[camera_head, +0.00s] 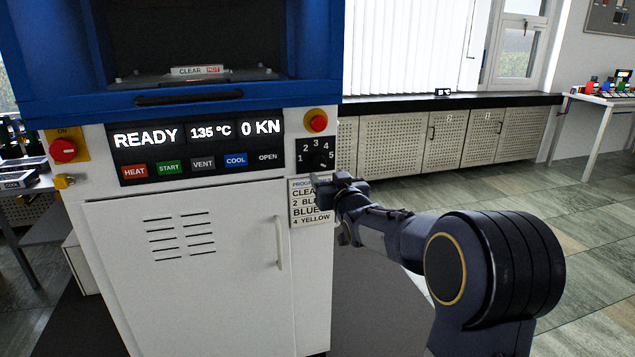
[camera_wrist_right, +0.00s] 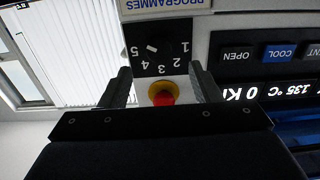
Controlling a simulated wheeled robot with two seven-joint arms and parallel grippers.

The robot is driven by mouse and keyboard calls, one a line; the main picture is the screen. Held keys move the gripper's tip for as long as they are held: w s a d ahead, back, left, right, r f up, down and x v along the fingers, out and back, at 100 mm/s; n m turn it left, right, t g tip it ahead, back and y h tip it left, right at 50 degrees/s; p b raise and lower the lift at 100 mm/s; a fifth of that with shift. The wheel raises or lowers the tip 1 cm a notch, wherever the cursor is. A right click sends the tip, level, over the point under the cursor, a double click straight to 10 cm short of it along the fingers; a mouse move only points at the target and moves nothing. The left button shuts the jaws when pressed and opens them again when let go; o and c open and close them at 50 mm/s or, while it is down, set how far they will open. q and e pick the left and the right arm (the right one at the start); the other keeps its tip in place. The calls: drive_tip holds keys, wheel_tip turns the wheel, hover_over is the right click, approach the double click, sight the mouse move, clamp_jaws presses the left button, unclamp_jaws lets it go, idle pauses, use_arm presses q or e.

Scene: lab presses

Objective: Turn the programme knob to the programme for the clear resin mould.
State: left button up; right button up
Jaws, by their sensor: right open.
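The programme knob (camera_head: 321,158) is dark and sits on a black dial numbered 1 to 5, at the right of the press panel. In the right wrist view the knob (camera_wrist_right: 165,50) appears upside down, with a white mark on the side of the 5. Below it, the programme card (camera_head: 311,217) reads CLEAR, 2 BL…, BLUE and 4 YELLOW; my gripper hides part of it. A CLEAR HOT label (camera_head: 197,71) lies in the press opening. My right gripper (camera_head: 324,182) is open and empty, just below the dial; its fingers (camera_wrist_right: 163,78) are spread. My left gripper is out of view.
A red emergency button (camera_head: 317,121) is just above the dial. The display (camera_head: 197,134) reads READY, 135 °C, 0 KN, over HEAT, START, VENT, COOL and OPEN buttons. A vertical door handle (camera_head: 279,243) projects below. Open floor lies to the right.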

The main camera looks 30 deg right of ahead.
sight(319, 165)
drive_tip(key=x, duration=0.7)
drive_tip(key=shift+w+d, duration=0.1)
drive_tip(key=shift+w, duration=0.1)
drive_tip(key=c, duration=1)
